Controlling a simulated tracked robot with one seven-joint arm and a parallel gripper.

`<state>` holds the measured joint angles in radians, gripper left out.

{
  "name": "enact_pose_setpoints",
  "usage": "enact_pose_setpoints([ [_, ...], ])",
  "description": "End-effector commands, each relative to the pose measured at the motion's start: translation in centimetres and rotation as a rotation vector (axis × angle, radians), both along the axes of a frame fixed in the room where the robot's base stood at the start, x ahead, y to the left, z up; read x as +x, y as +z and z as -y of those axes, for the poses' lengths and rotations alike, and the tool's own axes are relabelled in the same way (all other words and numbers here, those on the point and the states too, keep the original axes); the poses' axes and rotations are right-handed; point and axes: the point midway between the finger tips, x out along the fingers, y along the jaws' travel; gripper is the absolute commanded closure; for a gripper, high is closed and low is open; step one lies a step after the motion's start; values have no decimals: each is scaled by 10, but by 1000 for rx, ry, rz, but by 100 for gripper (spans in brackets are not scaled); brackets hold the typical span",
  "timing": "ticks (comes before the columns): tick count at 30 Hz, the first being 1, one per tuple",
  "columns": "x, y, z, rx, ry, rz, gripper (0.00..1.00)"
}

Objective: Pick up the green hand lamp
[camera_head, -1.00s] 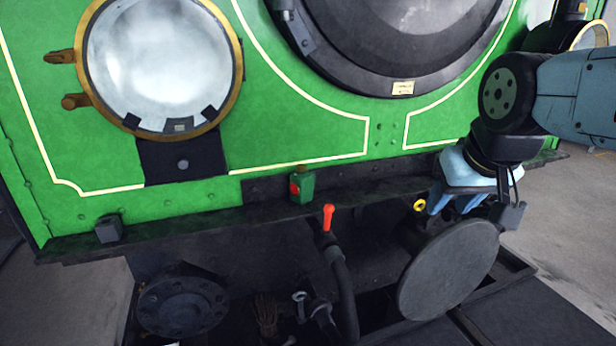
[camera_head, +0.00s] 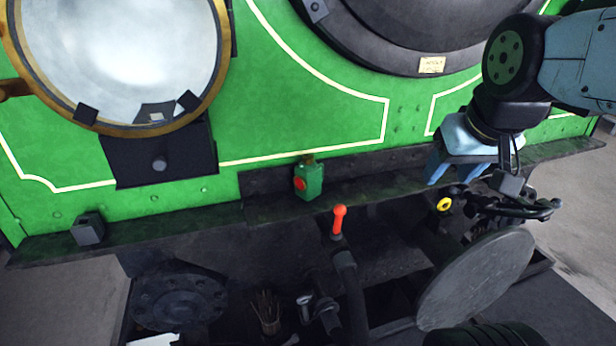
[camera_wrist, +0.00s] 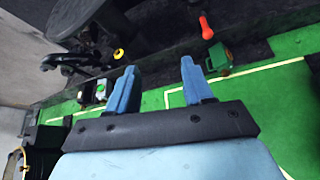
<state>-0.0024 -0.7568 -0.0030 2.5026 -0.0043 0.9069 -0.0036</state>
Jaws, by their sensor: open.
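The green hand lamp (camera_head: 309,181), a small green body with a red round lens, stands upright on the dark ledge of the green engine front. It also shows in the wrist view (camera_wrist: 218,61), to the right of the fingers. My gripper (camera_head: 450,172) is to the right of the lamp in the head view, apart from it. In the wrist view my two blue fingers (camera_wrist: 158,82) are spread with nothing between them.
A red-handled lever (camera_head: 339,222) rises just below the lamp. A round grey buffer disc (camera_head: 476,279) and a black hose fitting (camera_head: 510,208) lie below my gripper. A dark block (camera_head: 88,229) sits on the ledge's left. A small green-and-white item (camera_wrist: 101,91) shows left of my fingers.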

Motion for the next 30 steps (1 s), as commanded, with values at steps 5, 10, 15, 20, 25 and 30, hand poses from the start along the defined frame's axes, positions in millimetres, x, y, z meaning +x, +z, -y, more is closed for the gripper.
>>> enact_pose_setpoints([
  [5,6,-10,-1,-78,74,-71,38],
  [10,26,-31,1,-260,233,-226,38],
  [15,46,-47,4,-478,411,-375,38],
  [20,72,-59,0,-694,579,-500,38],
  [25,103,-70,-13,-936,757,-609,38],
  [30,138,-80,-38,-1193,928,-694,38],
])
